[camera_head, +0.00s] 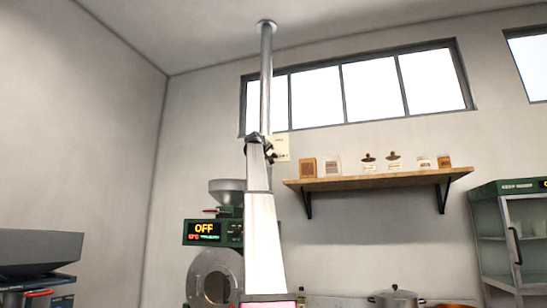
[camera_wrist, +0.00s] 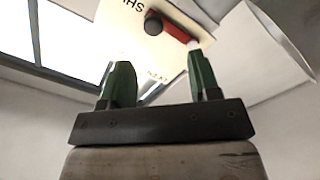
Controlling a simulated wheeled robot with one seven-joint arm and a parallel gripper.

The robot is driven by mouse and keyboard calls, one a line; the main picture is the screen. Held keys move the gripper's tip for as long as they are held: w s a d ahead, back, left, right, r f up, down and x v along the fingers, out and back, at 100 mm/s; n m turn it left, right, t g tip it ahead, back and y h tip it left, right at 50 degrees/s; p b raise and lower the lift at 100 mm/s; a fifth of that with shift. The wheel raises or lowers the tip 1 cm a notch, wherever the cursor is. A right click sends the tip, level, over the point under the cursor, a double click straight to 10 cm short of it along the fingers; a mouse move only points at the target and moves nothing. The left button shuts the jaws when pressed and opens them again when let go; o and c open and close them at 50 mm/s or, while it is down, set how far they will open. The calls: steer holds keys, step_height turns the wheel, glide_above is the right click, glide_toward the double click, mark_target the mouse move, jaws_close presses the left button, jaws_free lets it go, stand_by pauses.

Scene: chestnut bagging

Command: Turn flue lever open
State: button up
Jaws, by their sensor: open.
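The flue lever (camera_wrist: 175,29) is a short red bar with a dark round knob at its left end, in front of a cream plate (camera_wrist: 120,25) with partly cut-off lettering. The plate also shows beside the flue pipe (camera_head: 266,90) in the head view (camera_head: 281,147). My gripper (camera_wrist: 158,62) is open, its two green-tipped fingers apart and pointing at the plate. The lever's pale right end is close to the right fingertip; I cannot tell whether they touch. In the head view my raised arm hides the lower pipe, and the lever is too small to make out.
A wooden shelf (camera_head: 375,181) with jars and boxes is on the wall right of the pipe. A green roaster with an OFF display (camera_head: 205,231) stands below left. A green-topped glass cabinet (camera_head: 508,240) is at far right. The air left of the pipe is clear.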

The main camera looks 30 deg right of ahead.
mark_target(273, 155)
steer(key=x, duration=0.7)
steer(key=r+x, duration=0.1)
steer(key=x, duration=0.2)
steer(key=shift+d+r, duration=0.1)
steer(key=shift+d, duration=0.25)
jaws_close()
